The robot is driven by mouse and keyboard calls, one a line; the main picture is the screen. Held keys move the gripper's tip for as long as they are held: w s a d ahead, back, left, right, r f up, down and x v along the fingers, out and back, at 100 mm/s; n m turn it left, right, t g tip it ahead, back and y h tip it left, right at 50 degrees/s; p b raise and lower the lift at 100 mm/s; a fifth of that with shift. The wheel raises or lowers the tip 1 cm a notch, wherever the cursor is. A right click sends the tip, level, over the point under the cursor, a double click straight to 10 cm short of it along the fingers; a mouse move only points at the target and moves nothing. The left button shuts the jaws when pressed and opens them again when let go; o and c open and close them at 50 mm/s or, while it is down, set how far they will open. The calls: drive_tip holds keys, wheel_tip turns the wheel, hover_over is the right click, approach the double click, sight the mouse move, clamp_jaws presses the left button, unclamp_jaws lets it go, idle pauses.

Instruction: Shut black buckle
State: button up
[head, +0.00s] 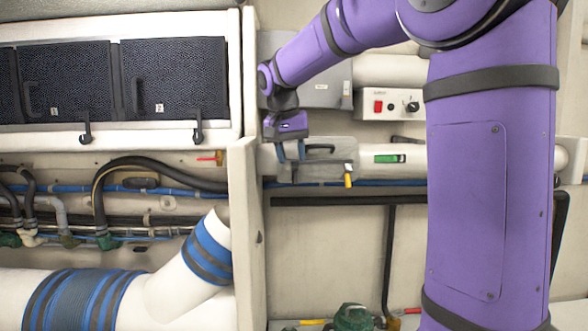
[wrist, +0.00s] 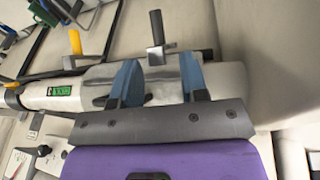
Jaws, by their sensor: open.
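The black buckle shows in the wrist view as a lever with a black grip (wrist: 157,28) on a grey metal plate. It stands out from the side of a white cylinder (wrist: 52,92) with a grey band around it. In the head view its small dark end (head: 294,174) hangs below the cylinder (head: 270,160). My gripper (head: 291,156) is at the cylinder's left part in the head view.
A similar yellow-tipped lever (head: 347,180) hangs to the right. A switch box (head: 390,103) with a red switch is above the cylinder. A pale partition (head: 246,230) stands close left of my gripper. Hoses (head: 140,172) run along the left wall.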

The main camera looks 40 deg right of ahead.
drive_tip(key=shift+v, duration=2.75)
